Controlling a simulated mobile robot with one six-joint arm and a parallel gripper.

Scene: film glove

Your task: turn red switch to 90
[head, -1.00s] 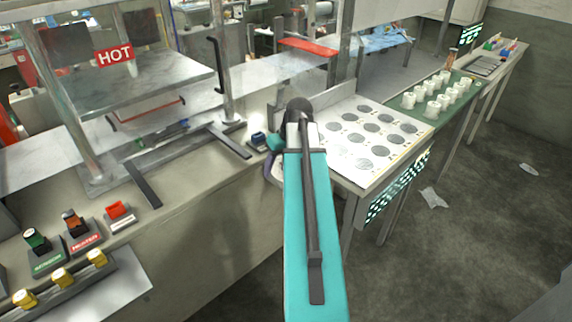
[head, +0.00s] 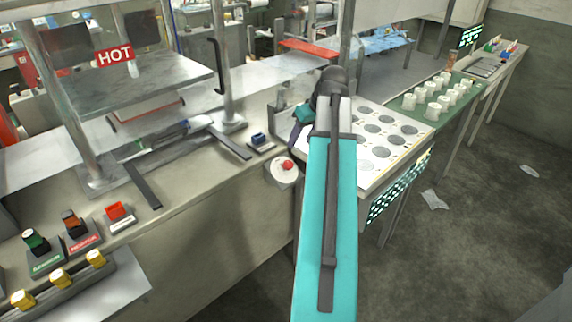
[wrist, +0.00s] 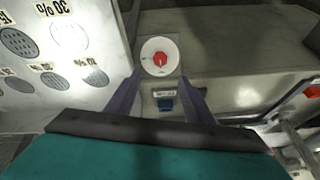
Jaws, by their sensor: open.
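The red switch (head: 287,165) is a small red knob on a round white dial (head: 283,176), on the front side of the grey bench. In the wrist view the red switch (wrist: 160,59) shows at the upper middle on its white dial (wrist: 148,71). The dial's marks are too small to read. My gripper (wrist: 160,80) is open and empty, its two purple fingers apart on either side below the dial. In the head view my gripper (head: 297,132) is above and slightly right of the dial, partly hidden by my teal arm.
A blue switch (head: 258,139) sits on the bench top near the dial. A white board with grey discs (head: 376,152) lies on the right. Green, orange and red switches (head: 116,211) stand at the left front. A hot press (head: 130,85) stands behind.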

